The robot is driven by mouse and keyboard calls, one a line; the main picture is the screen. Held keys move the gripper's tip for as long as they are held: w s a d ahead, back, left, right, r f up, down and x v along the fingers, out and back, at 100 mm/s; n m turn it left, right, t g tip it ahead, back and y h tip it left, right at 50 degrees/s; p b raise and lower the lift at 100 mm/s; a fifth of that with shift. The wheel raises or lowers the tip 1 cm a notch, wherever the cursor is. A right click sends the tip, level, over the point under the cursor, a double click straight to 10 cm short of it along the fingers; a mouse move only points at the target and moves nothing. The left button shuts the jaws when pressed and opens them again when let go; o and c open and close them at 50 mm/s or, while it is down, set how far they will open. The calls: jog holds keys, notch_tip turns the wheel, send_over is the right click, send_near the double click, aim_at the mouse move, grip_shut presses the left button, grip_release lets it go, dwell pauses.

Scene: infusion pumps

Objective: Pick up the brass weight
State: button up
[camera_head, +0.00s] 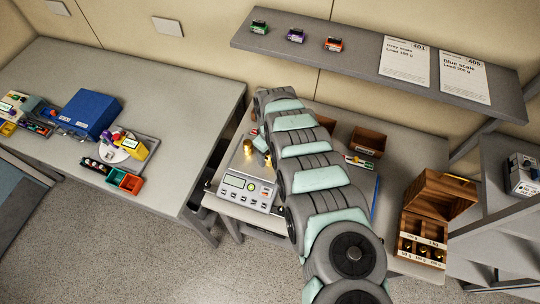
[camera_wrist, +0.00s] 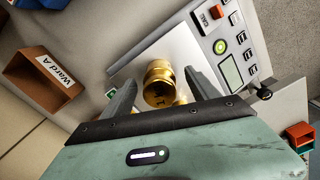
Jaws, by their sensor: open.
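The brass weight (camera_wrist: 160,84) is a shiny gold cylinder on the pale pan (camera_wrist: 190,44) of the grey scale in the wrist view. My gripper (camera_wrist: 160,80) is open, with one dark finger on each side of the weight. I cannot tell whether either finger touches it. More brass shows just beside it, partly hidden by my gripper body. In the head view, brass (camera_head: 248,147) shows on the scale (camera_head: 246,190), while my arm covers part of the pan.
Brown open boxes (camera_head: 368,141) stand behind the scale, one labelled Ward A (camera_wrist: 42,77). An open wooden case (camera_head: 421,252) with brass weights stands at the right. A shelf (camera_head: 365,70) with cards overhangs the back. A left table (camera_head: 95,180) holds a blue box and trays.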

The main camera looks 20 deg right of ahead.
jog(key=shift+c, duration=0.4)
grip_shut()
jog(key=shift+r, duration=0.1)
dwell(0.4)
